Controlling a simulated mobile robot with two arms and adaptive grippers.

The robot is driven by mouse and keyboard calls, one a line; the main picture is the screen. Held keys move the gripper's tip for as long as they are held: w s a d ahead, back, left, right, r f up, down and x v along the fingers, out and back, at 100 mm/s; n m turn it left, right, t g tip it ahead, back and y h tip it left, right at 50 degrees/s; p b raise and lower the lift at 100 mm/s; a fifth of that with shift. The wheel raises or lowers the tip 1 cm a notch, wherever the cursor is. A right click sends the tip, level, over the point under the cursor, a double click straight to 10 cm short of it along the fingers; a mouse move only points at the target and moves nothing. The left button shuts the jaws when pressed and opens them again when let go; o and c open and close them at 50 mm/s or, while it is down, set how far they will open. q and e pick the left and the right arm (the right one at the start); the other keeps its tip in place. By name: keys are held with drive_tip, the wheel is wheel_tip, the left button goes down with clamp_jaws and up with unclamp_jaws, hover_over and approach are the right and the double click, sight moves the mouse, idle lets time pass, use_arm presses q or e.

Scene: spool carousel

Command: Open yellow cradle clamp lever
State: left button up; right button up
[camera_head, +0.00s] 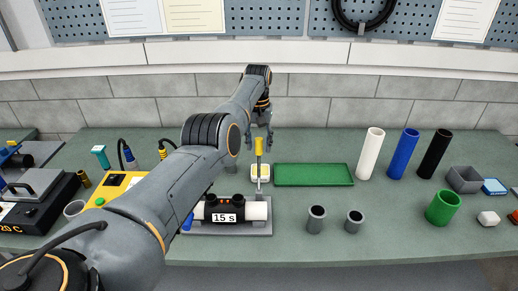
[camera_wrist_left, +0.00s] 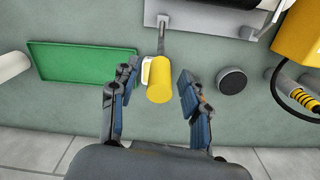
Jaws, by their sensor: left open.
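The clamp lever has a yellow handle (camera_head: 259,146) on a thin grey rod and stands upright at the back of the grey cradle (camera_head: 255,229). A white pipe (camera_head: 258,210) with a black sleeve marked "15 s" lies in the cradle. My left gripper (camera_head: 262,132) is at the top of the handle, pointing down. In the left wrist view, the yellow handle (camera_wrist_left: 160,82) lies between the open fingers of my left gripper (camera_wrist_left: 160,72), with gaps on both sides. My right gripper is out of view.
A green tray (camera_head: 313,184) lies to the right of the lever. White (camera_head: 371,153), blue (camera_head: 404,154) and black (camera_head: 434,154) tubes stand further right. A yellow box (camera_head: 118,185) stands left, partly behind my arm.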

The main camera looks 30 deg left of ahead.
use_arm(q)
wheel_tip(320, 180, up, 5)
drive_tip(key=shift+r, duration=0.1)
idle(0.7)
